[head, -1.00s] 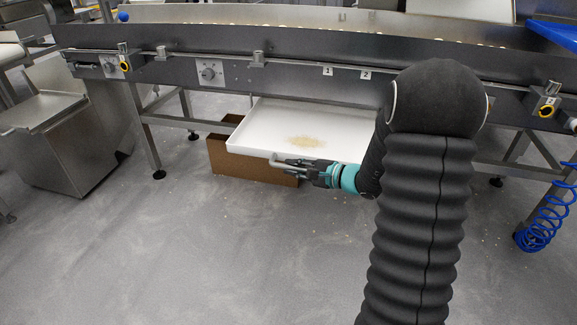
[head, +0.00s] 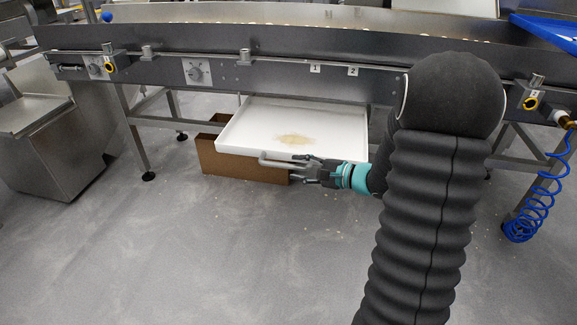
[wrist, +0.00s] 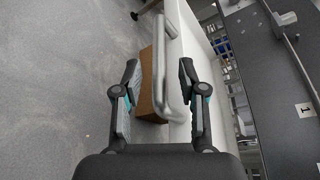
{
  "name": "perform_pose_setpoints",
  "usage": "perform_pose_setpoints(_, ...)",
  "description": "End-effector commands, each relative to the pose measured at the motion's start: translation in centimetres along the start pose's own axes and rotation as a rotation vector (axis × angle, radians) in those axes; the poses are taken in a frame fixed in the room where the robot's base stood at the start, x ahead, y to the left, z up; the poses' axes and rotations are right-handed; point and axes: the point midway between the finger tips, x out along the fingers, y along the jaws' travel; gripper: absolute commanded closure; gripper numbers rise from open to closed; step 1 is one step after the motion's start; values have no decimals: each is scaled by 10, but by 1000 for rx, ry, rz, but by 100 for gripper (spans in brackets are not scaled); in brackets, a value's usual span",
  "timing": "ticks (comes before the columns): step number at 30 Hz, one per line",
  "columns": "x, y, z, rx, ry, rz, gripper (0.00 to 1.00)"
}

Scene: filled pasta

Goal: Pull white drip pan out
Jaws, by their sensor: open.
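The white drip pan (head: 240,135) sticks out from under the steel conveyor, with a tan patch of crumbs (head: 293,139) on its floor. A grey bar handle (head: 275,162) is on its front side; it also shows in the wrist view as a bent metal bar (wrist: 160,60). My gripper (head: 303,169) is at the right part of the handle, in front of the pan. In the wrist view my gripper (wrist: 159,76) has its fingers apart, with the handle bar between them and nearer the right finger. Contact cannot be told.
A brown cardboard box (head: 235,168) stands on the floor under the pan's left front. The conveyor (head: 150,68) runs above, with legs at the left (head: 135,140) and right. A blue coiled hose (head: 535,205) hangs at the right.

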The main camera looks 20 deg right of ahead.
Motion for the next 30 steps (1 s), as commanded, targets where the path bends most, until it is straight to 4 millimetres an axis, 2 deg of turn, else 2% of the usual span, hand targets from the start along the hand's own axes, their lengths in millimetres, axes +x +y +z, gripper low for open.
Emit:
perform_pose_setpoints(1,-12,-1,-1,-1,5,-3,59)
perform_pose_setpoints(6,-43,-1,-1,1,5,-2,59)
perform_pose_setpoints(12,-64,0,-1,0,3,-1,59)
perform_pose_setpoints(16,-70,0,-1,0,2,0,59)
perform_pose_setpoints(30,-70,0,0,2,1,0,59)
